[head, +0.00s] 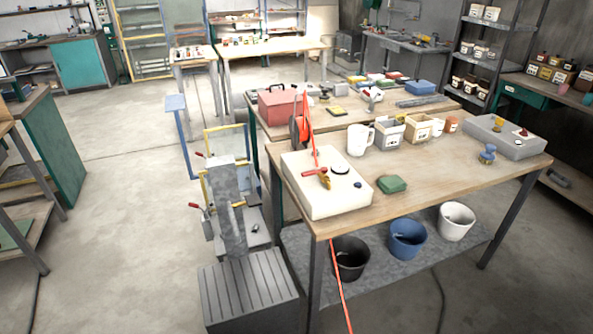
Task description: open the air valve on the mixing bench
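The mixing bench (430,172) is a wooden-topped table at centre right. A cream box (327,200) sits on its near left corner. On top of the box are a small red lever handle (313,172), a yellow fitting (325,181), a round white gauge (341,167) and a dark blue knob (358,184). The red lever looks like the air valve's handle; whether it is open or closed is too small to tell. My gripper is not in view.
Black (350,259), blue (407,239) and white (456,221) buckets stand below. A yellow-framed trolley (226,145) is left of the bench. Open floor lies further left.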

